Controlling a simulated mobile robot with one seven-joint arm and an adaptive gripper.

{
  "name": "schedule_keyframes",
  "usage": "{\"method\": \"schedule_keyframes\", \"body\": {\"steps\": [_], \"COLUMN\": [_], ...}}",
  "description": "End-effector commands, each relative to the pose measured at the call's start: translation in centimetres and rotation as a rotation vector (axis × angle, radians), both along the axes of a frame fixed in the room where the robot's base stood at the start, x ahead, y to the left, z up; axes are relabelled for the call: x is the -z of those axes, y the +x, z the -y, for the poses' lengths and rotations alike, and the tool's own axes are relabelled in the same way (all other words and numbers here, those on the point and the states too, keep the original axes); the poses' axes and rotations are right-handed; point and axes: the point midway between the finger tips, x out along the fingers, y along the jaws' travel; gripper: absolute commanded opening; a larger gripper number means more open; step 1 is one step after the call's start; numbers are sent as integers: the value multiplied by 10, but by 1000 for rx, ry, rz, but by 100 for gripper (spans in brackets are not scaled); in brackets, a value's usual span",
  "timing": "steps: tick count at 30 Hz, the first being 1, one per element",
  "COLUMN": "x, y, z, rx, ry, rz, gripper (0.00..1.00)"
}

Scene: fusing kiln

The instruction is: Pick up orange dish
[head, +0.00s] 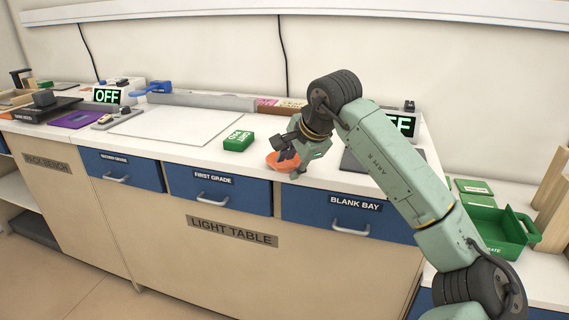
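The orange dish (273,161) sits near the front edge of the light table's white top, above the gap between the "FIRST GRADE" and "BLANK BAY" drawers. My gripper (287,160) reaches down to it from the right, with its fingers over the dish. The gripper hides part of the dish. The fingers are small and dark here, so I cannot tell whether they touch the dish or how far apart they are.
A green box (238,141) stands just left of the dish. A white panel (178,126) lies further left. Dark flat plate (365,160) lies right, behind my arm. Blue drawers (217,190) are shut below the front edge. A green tray (497,231) is at far right.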

Motion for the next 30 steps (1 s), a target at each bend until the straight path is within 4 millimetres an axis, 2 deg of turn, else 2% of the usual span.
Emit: {"method": "schedule_keyframes", "body": {"steps": [2, 14, 30], "x": [0, 0, -2], "y": [0, 0, 0], "z": [0, 0, 0], "rx": [0, 0, 0], "ry": [0, 0, 0], "rz": [0, -1, -1], "gripper": [26, 0, 0]}}
